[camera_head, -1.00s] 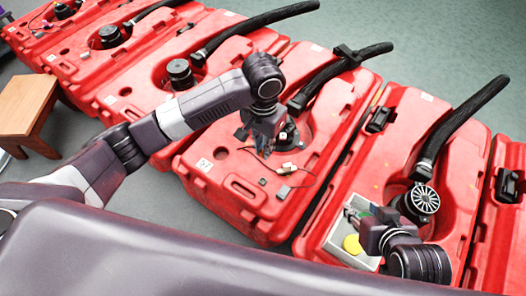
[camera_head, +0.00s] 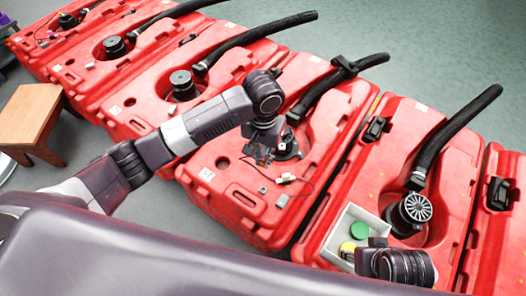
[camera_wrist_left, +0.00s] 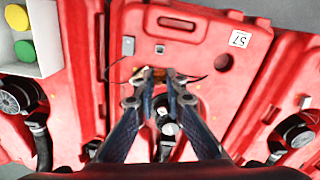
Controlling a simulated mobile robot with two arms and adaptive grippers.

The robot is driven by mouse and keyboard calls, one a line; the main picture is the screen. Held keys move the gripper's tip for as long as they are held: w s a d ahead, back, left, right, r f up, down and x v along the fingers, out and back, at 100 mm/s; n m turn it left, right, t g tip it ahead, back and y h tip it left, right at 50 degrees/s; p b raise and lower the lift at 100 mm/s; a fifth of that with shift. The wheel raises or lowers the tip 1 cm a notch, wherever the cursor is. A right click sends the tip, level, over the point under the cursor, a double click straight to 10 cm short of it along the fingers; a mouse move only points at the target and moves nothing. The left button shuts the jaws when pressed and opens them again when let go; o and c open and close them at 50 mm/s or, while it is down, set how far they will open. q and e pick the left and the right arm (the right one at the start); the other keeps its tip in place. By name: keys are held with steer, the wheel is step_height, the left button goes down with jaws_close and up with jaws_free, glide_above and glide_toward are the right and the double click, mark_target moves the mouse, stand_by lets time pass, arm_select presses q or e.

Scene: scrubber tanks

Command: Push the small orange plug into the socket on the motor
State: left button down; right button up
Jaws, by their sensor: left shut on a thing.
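My left gripper (camera_head: 262,158) is over the red tank in the middle, just in front of the dark round motor (camera_head: 288,148). In the left wrist view its fingers (camera_wrist_left: 160,76) are closed together, with a small orange piece (camera_wrist_left: 168,72) at the tips that looks like the plug. The fingers hide most of it. The motor (camera_wrist_left: 168,128) shows partly behind the fingers there; its socket cannot be made out. A pale connector (camera_head: 288,178) with a thin dark wire lies by the gripper. My right gripper (camera_head: 374,252) is over the right tank; its fingers are hidden.
A grey-white bin (camera_head: 329,245) with a green disc (camera_head: 359,230) and a yellow disc (camera_head: 347,249) sits on the right tank. A small grey block (camera_head: 282,201) lies on the middle tank. Black hoses (camera_head: 458,135) rise behind the motors. A wooden stool (camera_head: 30,118) stands left.

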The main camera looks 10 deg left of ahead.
arm_select(q)
steer(key=shift+f+n+p, duration=0.95)
steer(key=shift+n+p, duration=0.05)
steer(key=shift+p, duration=0.1)
arm_select(e)
steer(key=shift+g, duration=0.3)
steer(key=x, duration=0.2)
steer(key=s+x, duration=0.1)
steer(key=x, duration=0.2)
steer(key=s+x, duration=0.1)
steer(key=x, duration=0.2)
steer(key=shift+f, duration=0.2)
arm_select(q)
step_height(320, 180, down, 2)
steer(key=shift+f+n+p, duration=0.1)
steer(key=shift+n+p, duration=0.85)
steer(key=shift+n, duration=0.25)
arm_select(e)
steer(key=shift+g, duration=0.3)
steer(key=s+f, duration=0.1)
steer(key=f, duration=0.3)
steer(key=s+f, duration=0.1)
steer(key=f, duration=0.1)
steer(key=shift+s+a+f, duration=0.1)
steer(key=shift+s+f, duration=0.25)
arm_select(q)
steer(key=shift+f, duration=0.15)
arm_select(e)
steer(key=shift+s+f, duration=0.1)
steer(key=shift+f, duration=0.25)
